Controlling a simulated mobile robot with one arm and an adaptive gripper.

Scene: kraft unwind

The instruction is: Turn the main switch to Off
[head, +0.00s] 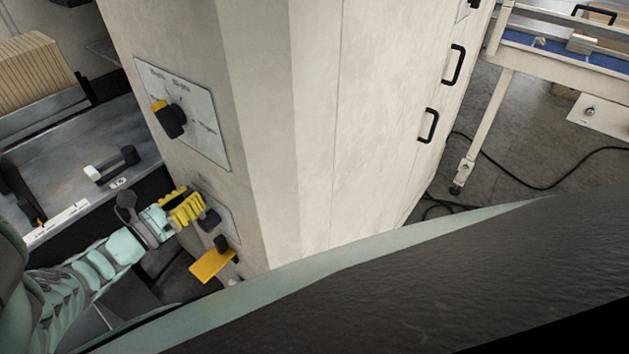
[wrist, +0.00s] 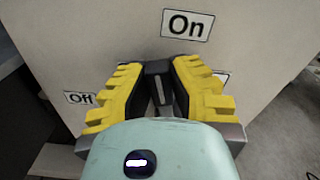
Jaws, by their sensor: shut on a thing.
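The main switch shows in the wrist view as a black handle (wrist: 157,70) on a pale cabinet face. An "On" label (wrist: 187,25) is just above it, and an "Off" label (wrist: 79,98) is to its left. The handle's visible end points up, near "On". My gripper (wrist: 158,80) has its yellow fingers on both sides of the handle and is shut on it. In the head view my gripper (head: 188,207) is at the cabinet's left face. The fingers hide part of the handle and most of another label at right.
Above on the cabinet (head: 315,120) is a white plate with a black and yellow selector knob (head: 170,118). Below my gripper a yellow plate (head: 212,265) with a black knob sticks out. A metal bench (head: 75,150) stands at left. Cabinet door handles (head: 429,126) are at right.

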